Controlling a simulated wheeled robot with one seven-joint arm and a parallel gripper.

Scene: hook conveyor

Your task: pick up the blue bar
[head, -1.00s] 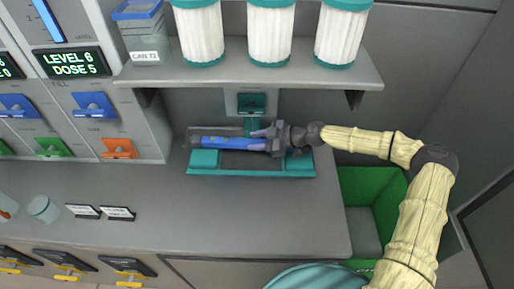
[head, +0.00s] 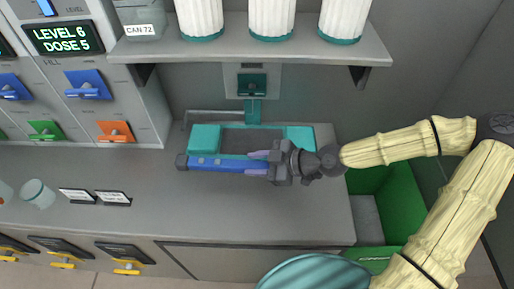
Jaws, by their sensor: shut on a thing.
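The blue bar (head: 219,163) shows in the head view as a long blue rod with a dark grey end cap at its left. It lies roughly level, in front of the teal-and-grey cradle (head: 206,138) from this viewpoint. My gripper (head: 260,163) is shut on the bar's right part, with its purple-grey fingers around it. The bar's right end is hidden by the gripper. I cannot tell exactly how high the bar is above the counter.
A shelf (head: 250,55) with white canisters overhangs the back. A dispenser panel (head: 80,75) with levers stands at the left. A green bin (head: 405,200) is at the right, under my arm. The counter (head: 250,215) in front is clear.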

